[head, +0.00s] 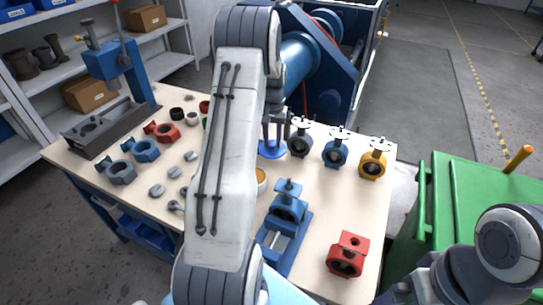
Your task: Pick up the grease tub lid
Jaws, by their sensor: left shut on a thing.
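The grease tub lid looks to be the blue disc (271,151) with an upright blue grip, near the back middle of the workbench. My left gripper (274,128) reaches down over it from my left arm and is shut on its grip. I cannot tell whether the disc touches the bench or hangs just above it. An open round tub with yellowish contents (262,182) stands nearer to me, partly hidden behind my left arm. My right gripper is outside the view; only part of my right arm shows at the lower right.
Black, blue and yellow valves (374,164) stand right of the lid. A blue vise (287,215) and a red valve body (346,254) stand nearer. Loose valve parts (121,172) lie at left by a press (118,75). A green cabinet (480,195) stands at right.

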